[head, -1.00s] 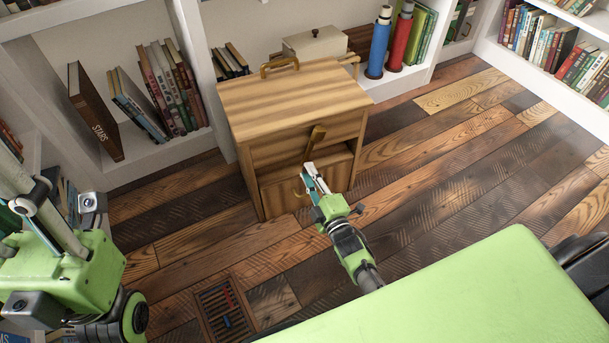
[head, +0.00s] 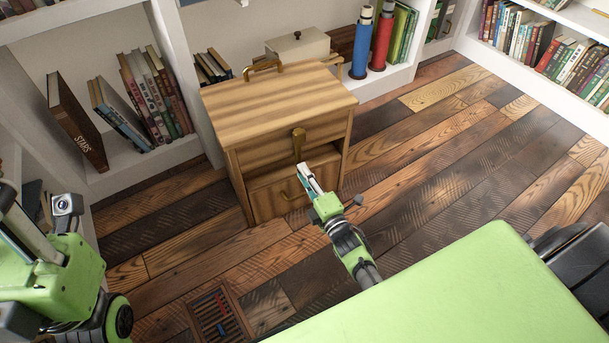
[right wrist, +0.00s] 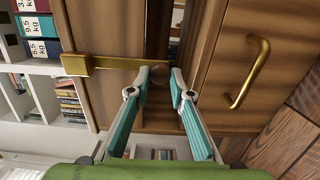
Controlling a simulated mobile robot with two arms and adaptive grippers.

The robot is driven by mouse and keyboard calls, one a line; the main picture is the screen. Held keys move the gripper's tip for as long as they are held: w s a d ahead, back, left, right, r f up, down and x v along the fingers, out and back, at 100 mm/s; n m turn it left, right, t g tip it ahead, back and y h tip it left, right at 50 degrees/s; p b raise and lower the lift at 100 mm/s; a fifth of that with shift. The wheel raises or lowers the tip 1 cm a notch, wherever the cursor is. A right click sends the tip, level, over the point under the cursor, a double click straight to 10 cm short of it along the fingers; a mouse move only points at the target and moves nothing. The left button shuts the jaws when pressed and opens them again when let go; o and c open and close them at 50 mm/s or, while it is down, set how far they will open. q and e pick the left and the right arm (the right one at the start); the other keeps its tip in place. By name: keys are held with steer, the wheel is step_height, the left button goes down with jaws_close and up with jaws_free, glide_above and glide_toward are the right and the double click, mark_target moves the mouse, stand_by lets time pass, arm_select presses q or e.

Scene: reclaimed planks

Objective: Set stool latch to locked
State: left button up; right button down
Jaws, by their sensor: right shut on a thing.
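The stool (head: 275,92) is a wooden, box-like cabinet with a dark open gap in its front. Its brass latch (head: 298,140) is a lever on the front that hangs almost straight down in the head view. In the right wrist view the latch (right wrist: 105,62) runs across from the left, with its end at my fingertips. My right gripper (head: 307,174) is at the latch's lower end and is shut on it; the fingers also show in the right wrist view (right wrist: 160,77).
White shelves with books stand behind and left. A blue roll (head: 361,45) and a red roll (head: 382,40) stand behind right. Plank floor right of the stool is clear.

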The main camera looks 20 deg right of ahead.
steer(key=shift+f, duration=0.1)
steer(key=c, duration=2)
jaws_free()
steer(key=shift+o, duration=0.8)
steer(key=s, duration=1.2)
steer(key=shift+d, duration=0.15)
